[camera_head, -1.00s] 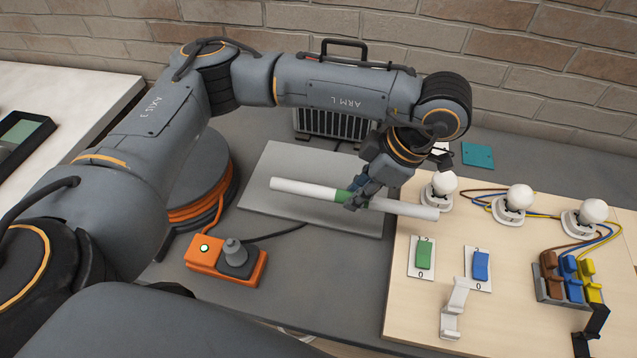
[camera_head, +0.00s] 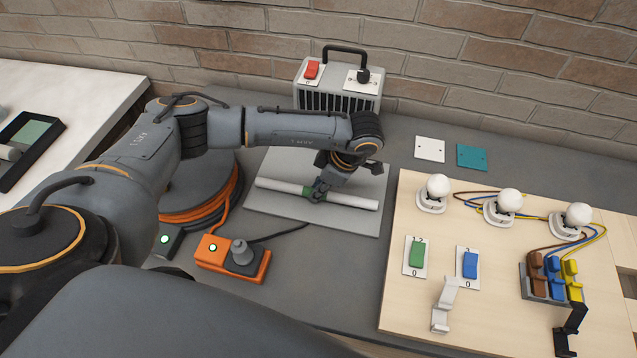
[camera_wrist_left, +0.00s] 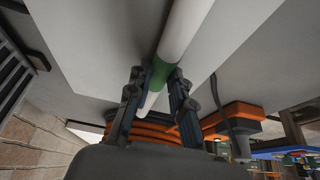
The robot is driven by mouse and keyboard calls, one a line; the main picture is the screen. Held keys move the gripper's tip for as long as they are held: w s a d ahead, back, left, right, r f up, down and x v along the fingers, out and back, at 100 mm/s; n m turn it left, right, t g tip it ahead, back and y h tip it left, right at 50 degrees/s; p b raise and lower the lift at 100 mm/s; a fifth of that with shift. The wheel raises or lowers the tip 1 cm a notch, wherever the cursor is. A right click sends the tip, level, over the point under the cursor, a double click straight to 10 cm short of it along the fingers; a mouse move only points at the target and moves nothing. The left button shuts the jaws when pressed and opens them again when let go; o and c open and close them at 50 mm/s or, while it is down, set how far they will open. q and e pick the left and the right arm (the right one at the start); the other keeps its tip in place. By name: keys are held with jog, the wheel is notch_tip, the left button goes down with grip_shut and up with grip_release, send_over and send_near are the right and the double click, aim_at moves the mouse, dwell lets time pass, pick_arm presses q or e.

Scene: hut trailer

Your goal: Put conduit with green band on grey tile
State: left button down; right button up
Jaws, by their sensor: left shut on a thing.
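The conduit (camera_head: 346,200) is a white tube with a green band near its middle. It lies over the grey tile (camera_head: 330,221), a flat square plate on the dark bench, with its whole length within the tile's outline. My left gripper (camera_head: 315,195) is shut on the conduit at the green band. In the left wrist view the fingers (camera_wrist_left: 157,92) stand on both sides of the green band (camera_wrist_left: 160,75). The conduit is very close to the tile, but I cannot tell whether it touches. My right gripper is not in view.
A grey heater box (camera_head: 338,85) stands behind the tile. An orange switch box (camera_head: 232,257) is in front, at left. A wooden board (camera_head: 410,310) with lamps and switches is at right. White (camera_head: 429,149) and teal (camera_head: 472,157) plates lie behind it.

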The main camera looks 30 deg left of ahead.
pick_arm(q)
jog(key=shift+f, duration=0.15)
jog(key=shift+f, duration=0.1)
jog(key=c, duration=1.2)
grip_release()
jog(key=shift+d+r, duration=0.1)
jog(key=shift+r, duration=0.1)
jog(key=shift+d+r+b, duration=0.15)
jog(key=shift+r+b, duration=0.1)
jog(key=shift+b, duration=0.1)
jog(key=b+v, duration=0.3)
jog(key=v, duration=0.8)
jog(key=shift+r, duration=0.2)
